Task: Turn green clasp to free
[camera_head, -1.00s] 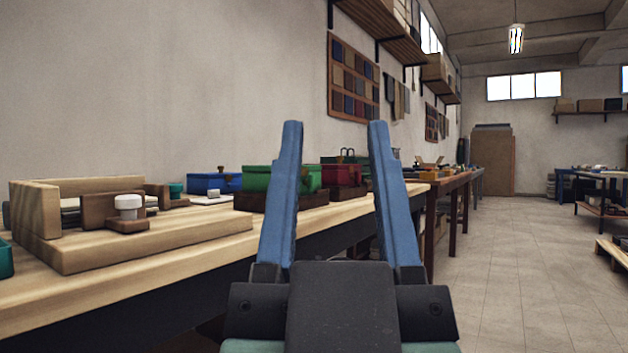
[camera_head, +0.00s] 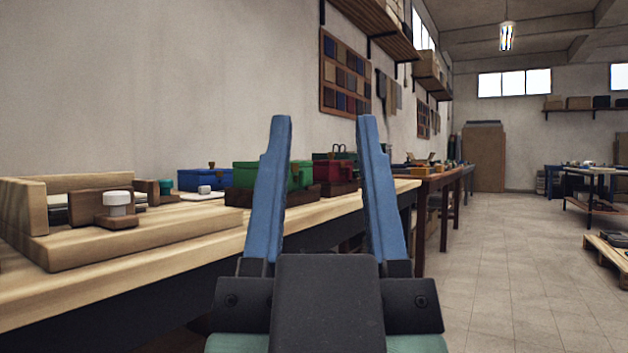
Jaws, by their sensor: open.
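A green-teal knob (camera_head: 166,186), which looks like the green clasp, sits on a small dark wooden block at the back of the bench on the left. It is small and partly hidden behind a nearer block, so I cannot tell which way it is turned. A white knob (camera_head: 117,203) stands on a nearer brown wooden block, on a pale wooden board (camera_head: 150,234). My gripper (camera_head: 324,120), with two upright blue fingers, is open and empty. It shows right of the clasp, in front of the bench edge, touching nothing.
A blue box (camera_head: 203,179), a green box (camera_head: 258,176) and a red box (camera_head: 335,171) stand along the bench (camera_head: 205,257).

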